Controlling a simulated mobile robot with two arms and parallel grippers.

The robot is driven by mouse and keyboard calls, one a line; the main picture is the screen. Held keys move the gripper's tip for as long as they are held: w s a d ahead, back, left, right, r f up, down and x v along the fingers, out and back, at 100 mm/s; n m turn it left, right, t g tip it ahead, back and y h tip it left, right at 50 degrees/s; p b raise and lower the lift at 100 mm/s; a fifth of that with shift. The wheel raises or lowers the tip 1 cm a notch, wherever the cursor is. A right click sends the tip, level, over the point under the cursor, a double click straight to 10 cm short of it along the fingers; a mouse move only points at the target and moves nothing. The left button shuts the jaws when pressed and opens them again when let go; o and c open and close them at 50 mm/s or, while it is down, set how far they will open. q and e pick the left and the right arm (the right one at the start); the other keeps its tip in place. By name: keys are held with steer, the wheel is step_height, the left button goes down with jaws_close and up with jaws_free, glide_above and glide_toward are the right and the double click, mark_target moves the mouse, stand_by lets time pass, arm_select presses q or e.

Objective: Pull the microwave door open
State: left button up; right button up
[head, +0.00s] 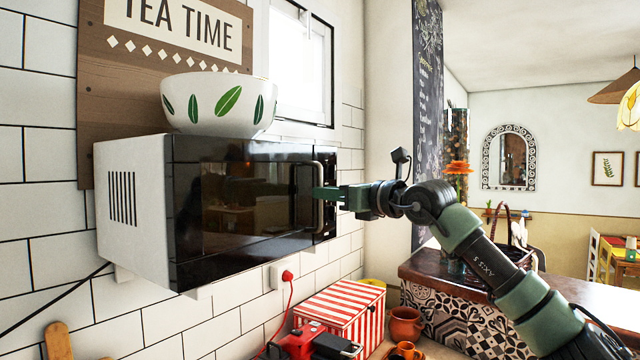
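The microwave (133,205) is mounted against the tiled wall, with a light side and a glossy black front. Its door (240,200) looks shut, flush with the body. The upright curved handle (319,222) is at the door's right edge. My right gripper (322,193) comes in from the right, with its green fingers at the middle of the handle, overlapping it in the picture. I cannot tell whether the fingers are closed around the handle, since the far finger is hidden. My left gripper is not in view.
A white bowl with green leaves (218,104) stands on top of the microwave. Below are a red-and-white striped box (340,310), a red appliance (300,342) and clay pots (405,323). A red plug (287,276) is in the wall. The space in front of the door looks clear.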

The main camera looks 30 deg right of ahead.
mark_target(319, 223)
steer(key=w, duration=0.3)
steer(key=shift+a+f+p, duration=0.1)
steer(key=shift+a+p, duration=0.2)
steer(key=shift+p, duration=0.1)
steer(key=shift+s, duration=0.15)
jaws_close()
steer(key=shift+s, duration=0.1)
stand_by(0.8)
